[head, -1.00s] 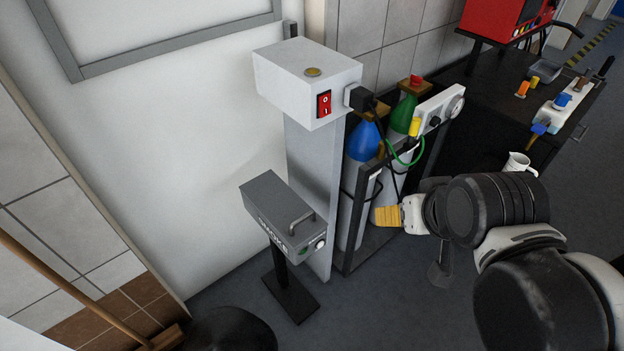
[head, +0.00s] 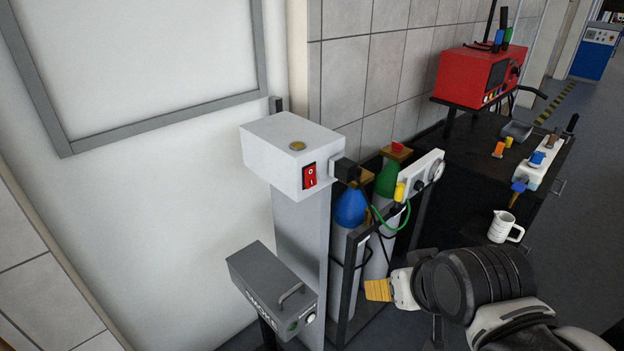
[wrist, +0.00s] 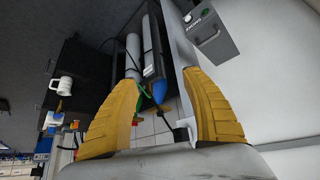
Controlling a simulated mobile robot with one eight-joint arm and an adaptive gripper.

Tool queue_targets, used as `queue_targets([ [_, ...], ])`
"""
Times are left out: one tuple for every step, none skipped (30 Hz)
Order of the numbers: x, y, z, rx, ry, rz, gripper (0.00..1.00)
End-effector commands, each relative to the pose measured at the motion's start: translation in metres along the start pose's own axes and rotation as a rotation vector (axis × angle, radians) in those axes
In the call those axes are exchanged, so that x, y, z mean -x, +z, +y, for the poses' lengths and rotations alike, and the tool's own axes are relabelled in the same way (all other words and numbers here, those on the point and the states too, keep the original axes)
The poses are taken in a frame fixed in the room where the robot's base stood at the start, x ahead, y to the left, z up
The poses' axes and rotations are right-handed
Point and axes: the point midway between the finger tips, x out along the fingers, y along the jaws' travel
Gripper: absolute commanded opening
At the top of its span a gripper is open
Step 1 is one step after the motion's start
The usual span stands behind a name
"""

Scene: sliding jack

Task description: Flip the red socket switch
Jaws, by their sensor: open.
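The red socket switch (head: 309,176), marked 0 and 1, is on the front face of a white box (head: 285,150) on a grey post. A black plug (head: 345,170) sits in the box's right side. My gripper (head: 378,290) points left, below and to the right of the switch, apart from it, in front of the gas cylinders. In the wrist view its two yellow fingers (wrist: 163,95) are spread apart with nothing held between them. The switch itself does not show in the wrist view.
A grey smoke box (head: 272,290) with a handle stands below the switch box; it also shows in the wrist view (wrist: 208,28). Blue (head: 350,208) and green (head: 387,180) cylinders stand in a black rack. A dark bench with a red machine (head: 470,75) and a white jug (head: 504,227) is right.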

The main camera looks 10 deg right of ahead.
Motion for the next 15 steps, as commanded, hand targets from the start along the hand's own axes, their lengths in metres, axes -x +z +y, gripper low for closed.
queue_targets([
  [0.000,0.000,0.000,0.000,0.000,0.000,0.56],
  [0.000,0.000,0.000,0.000,0.000,0.000,0.56],
  [0.000,0.000,0.000,0.000,0.000,0.000,0.56],
  [0.000,0.000,0.000,0.000,0.000,0.000,0.56],
  [0.000,0.000,0.000,0.000,0.000,0.000,0.56],
  [0.000,0.000,0.000,0.000,0.000,0.000,0.56],
  [0.000,0.000,0.000,0.000,0.000,0.000,0.56],
  [0.000,0.000,0.000,0.000,0.000,0.000,0.55],
  [0.000,0.000,0.000,-0.001,0.000,0.000,0.43],
  [0.000,-0.001,0.000,-0.004,-0.002,0.000,0.34],
  [0.000,-0.002,-0.001,-0.009,-0.004,-0.001,0.24],
  [0.001,-0.005,-0.001,-0.023,-0.010,-0.002,0.12],
  [0.001,-0.008,-0.002,-0.037,-0.016,-0.003,0.03],
  [0.001,-0.012,-0.003,-0.055,-0.024,-0.004,0.00],
  [0.001,-0.019,-0.005,-0.088,-0.040,-0.007,0.00],
])
